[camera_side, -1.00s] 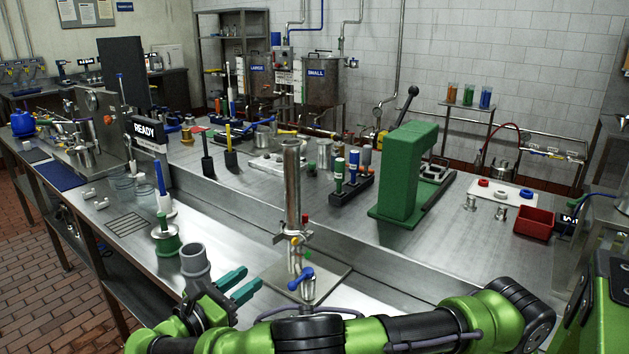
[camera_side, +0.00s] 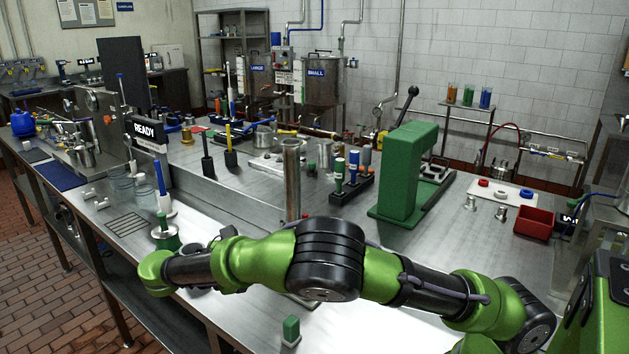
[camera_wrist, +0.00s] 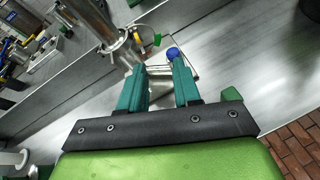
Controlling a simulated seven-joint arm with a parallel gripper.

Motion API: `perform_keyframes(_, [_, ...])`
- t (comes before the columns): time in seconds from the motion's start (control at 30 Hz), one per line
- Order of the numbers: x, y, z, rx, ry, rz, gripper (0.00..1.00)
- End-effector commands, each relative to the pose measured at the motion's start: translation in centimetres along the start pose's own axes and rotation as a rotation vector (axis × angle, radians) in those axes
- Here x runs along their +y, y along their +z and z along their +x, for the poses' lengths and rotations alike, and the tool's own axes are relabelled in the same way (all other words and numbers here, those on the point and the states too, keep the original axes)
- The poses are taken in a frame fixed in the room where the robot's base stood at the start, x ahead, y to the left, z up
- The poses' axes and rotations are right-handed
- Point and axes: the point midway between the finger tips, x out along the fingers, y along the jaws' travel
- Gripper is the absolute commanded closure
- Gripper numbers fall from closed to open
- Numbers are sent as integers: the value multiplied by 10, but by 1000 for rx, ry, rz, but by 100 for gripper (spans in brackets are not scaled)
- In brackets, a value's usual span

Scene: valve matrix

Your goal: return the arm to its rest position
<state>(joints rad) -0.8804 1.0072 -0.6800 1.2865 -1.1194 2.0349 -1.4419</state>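My gripper (camera_wrist: 159,76) shows in the wrist view with its two teal fingers apart and nothing seen between them. In the side view my green and black arm crosses the front of the bench, and the fingers are hidden from sight. An upright metal tube (camera_side: 291,175) stands behind my arm; its lower fittings are hidden there. In the wrist view the metal tube (camera_wrist: 96,22) is at the upper left. A blue valve handle (camera_wrist: 173,53) shows just beyond the fingertips; I cannot tell the distance.
A green block (camera_side: 291,329) sits at the bench's front. A green press (camera_side: 404,175), a red bin (camera_side: 534,223) and a dark rack (camera_side: 351,188) stand on the raised deck. A green-based stand (camera_side: 166,238) is left of my arm.

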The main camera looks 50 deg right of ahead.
Motion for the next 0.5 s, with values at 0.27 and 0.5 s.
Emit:
perform_keyframes(0.27, [-20, 52, 50, 450, -322, 254, 67])
perform_keyframes(0.5, [-55, 92, 54, 799, -562, 559, 67])
